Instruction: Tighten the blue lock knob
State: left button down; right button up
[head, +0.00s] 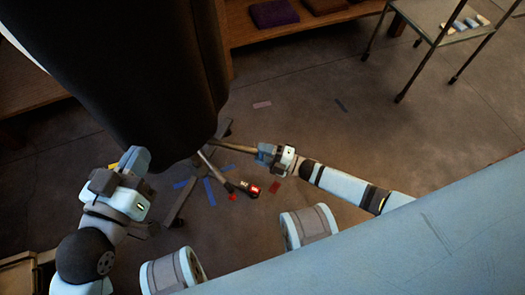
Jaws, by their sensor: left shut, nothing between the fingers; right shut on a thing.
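A tall dark draped form (130,65) fills the upper left of the head view, with a dark stand leg (175,207) showing under its hem. I cannot make out the blue lock knob as a separate thing. My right gripper (263,151) is shut at the end of a tan bar (235,147) that runs left under the drape. Its fingers hide what lies between them. My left gripper (135,158) is shut and empty, left of the stand, close to the drape's lower edge.
A dark bar ends in a red-marked block (250,189) near the floor. Coloured tape strips (210,192) lie around the stand. A shelf (300,28) stands at the back and a metal table (455,22) at the upper right. Open floor lies between.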

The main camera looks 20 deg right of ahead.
jog(key=m+p, duration=0.1)
jog(key=m, duration=0.2)
jog(key=shift+s+r, duration=0.1)
jog(key=shift+r, duration=0.05)
jog(key=shift+m+p, duration=0.3)
jog(key=shift+m, duration=0.3)
jog(key=m+h+p, duration=0.1)
jog(key=m, duration=0.3)
jog(key=shift+m+t+p, duration=0.35)
jog(key=shift+m+t, duration=0.05)
pick_arm(q)
jog(key=shift+n+t, duration=0.6)
jog(key=shift+t, duration=0.3)
jog(key=shift+s+d+r+p, duration=0.1)
jog(key=shift+s+r+p, duration=0.1)
jog(key=shift+r, duration=1.1)
jog(key=shift+s+r+p, duration=0.1)
jog(key=shift+r+p, duration=0.1)
jog(key=shift+r, duration=1.05)
pick_arm(e)
jog(key=shift+m+h, duration=0.4)
jog(key=shift+m, duration=0.8)
pick_arm(q)
jog(key=shift+s, duration=0.1)
pick_arm(e)
jog(key=shift+m, duration=0.3)
jog(key=shift+w, duration=0.2)
jog(key=o, duration=0.9)
